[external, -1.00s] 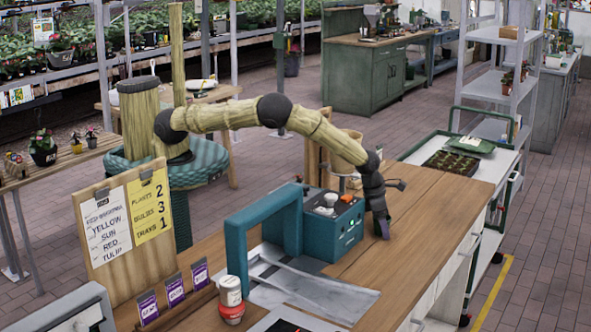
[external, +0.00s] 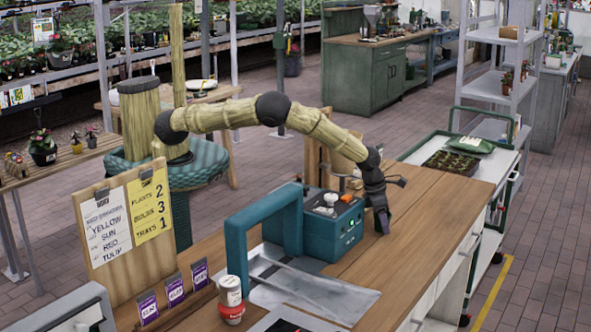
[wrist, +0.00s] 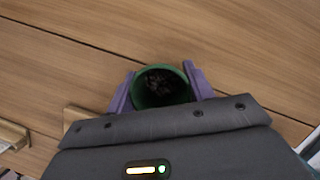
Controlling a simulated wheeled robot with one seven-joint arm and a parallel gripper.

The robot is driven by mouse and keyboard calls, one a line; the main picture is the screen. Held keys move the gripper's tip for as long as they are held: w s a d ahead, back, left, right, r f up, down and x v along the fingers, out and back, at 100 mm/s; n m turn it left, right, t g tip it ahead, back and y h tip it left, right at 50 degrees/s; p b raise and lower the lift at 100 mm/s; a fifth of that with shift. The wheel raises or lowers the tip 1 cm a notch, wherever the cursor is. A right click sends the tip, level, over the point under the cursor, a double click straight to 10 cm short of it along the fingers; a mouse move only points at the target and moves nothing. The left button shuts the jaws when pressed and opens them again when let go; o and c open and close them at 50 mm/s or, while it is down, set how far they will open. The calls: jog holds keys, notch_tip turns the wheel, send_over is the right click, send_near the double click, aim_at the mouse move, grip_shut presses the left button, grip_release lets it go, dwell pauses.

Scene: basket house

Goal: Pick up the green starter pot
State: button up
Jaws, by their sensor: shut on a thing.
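The green starter pot (wrist: 160,87) is a small round pot with dark soil inside, seen from above in the wrist view. My gripper (wrist: 160,90) has a purple finger on each side of the pot and is shut on it. In the external view my gripper (external: 383,222) points down at the wooden counter, right of the teal machine. The pot is hidden behind my gripper there. I cannot tell whether the pot still touches the counter.
The teal machine (external: 333,235) with a tall arch stands close left of my gripper. A wooden counter (external: 430,205) is clear to the right. A white cart (external: 490,178) with a dark seedling tray (external: 451,164) stands beyond. A red-and-white jar (external: 231,300) is at the front.

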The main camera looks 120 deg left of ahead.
notch_tip(320, 180, up, 17)
jog(key=b, duration=0.3)
jog(key=shift+f, duration=0.1)
